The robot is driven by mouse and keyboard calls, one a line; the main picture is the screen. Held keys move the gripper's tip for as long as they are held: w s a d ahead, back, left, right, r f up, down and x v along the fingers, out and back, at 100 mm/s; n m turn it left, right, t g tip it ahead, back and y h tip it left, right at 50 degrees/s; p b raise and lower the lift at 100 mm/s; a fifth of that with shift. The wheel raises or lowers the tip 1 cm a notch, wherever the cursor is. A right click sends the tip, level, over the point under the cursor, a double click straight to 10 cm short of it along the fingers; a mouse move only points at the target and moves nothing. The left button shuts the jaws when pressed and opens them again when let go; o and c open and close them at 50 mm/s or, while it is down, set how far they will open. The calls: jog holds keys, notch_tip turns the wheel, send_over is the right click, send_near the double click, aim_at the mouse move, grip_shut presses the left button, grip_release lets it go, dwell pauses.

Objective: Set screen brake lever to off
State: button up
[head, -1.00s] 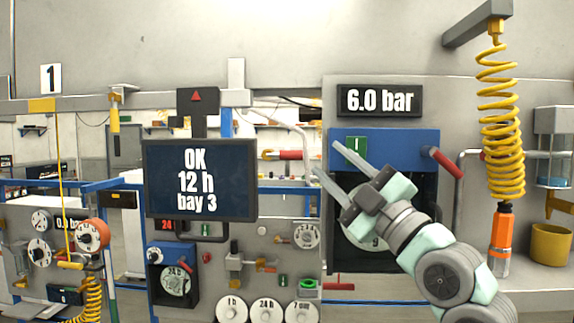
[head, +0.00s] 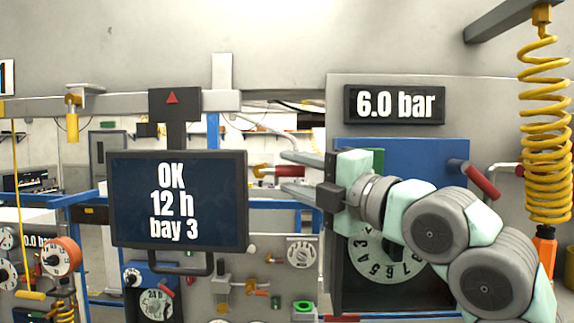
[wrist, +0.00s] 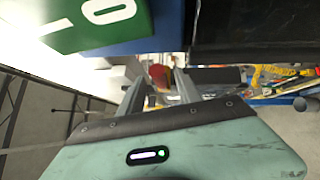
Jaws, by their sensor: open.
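A lever with a red grip and yellow end (head: 270,171) lies level just right of the dark screen (head: 180,200), which reads "OK 12 h bay 3". I take it for the screen brake lever; no label on it can be read. My gripper (head: 283,172) points left with its two fingers apart, one above and one below the red grip in the head view. In the wrist view a blurred red piece (wrist: 159,77) shows between the open fingers. I cannot tell whether they touch it.
A blue box (head: 400,152) with a second red-handled lever (head: 482,181) and a numbered dial (head: 362,262) is behind my arm. A "6.0 bar" display (head: 395,104) is above. A yellow coiled hose (head: 545,130) hangs at right. A grey handle (head: 185,266) is under the screen.

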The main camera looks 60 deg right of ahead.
jog(key=shift+x, duration=1.1)
grip_shut()
dwell(0.7)
